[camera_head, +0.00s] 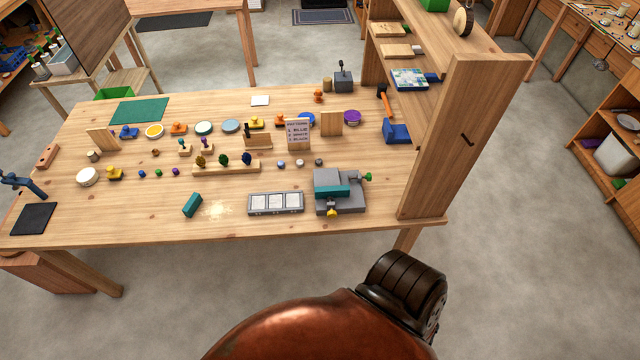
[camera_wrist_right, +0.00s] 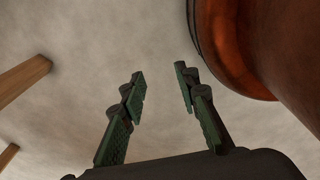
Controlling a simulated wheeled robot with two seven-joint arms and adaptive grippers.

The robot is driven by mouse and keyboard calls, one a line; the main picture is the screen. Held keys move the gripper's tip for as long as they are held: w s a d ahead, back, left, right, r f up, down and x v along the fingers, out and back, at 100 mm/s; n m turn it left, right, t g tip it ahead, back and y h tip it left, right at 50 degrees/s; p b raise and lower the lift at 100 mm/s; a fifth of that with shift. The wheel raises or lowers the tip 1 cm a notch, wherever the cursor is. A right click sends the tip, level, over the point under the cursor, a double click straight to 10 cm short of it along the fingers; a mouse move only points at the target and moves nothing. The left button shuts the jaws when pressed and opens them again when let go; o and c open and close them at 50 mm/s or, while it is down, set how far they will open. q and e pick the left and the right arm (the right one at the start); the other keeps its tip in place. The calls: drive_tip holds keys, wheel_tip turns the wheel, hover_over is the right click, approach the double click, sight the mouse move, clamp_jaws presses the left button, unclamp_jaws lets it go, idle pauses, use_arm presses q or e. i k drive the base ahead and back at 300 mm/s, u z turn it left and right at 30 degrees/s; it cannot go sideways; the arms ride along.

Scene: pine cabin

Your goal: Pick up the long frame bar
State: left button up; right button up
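I cannot single out a long frame bar for certain. A short reddish wooden bar with dark holes (camera_head: 47,155) lies at the left end of the wooden workbench (camera_head: 130,222). A longer pale wooden strip (camera_head: 212,168) near the middle of the bench carries several coloured knobs. My right gripper (camera_wrist_right: 160,82) shows in the right wrist view with its green-padded fingers apart and nothing between them, over bare floor. Neither gripper shows in the head view; only a copper-coloured part of my own body is at its bottom.
A grey vise-like fixture (camera_head: 340,204), a grey tray with white cards (camera_head: 276,213) and a teal block (camera_head: 192,204) lie near the bench's front edge. A tall wooden shelf panel (camera_head: 462,130) rises at the bench's right end. The floor in front is clear.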

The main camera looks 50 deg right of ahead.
sight(341, 191)
drive_tip(key=u, duration=0.05)
drive_tip(key=i, duration=1.15)
drive_tip(key=z, duration=2.05)
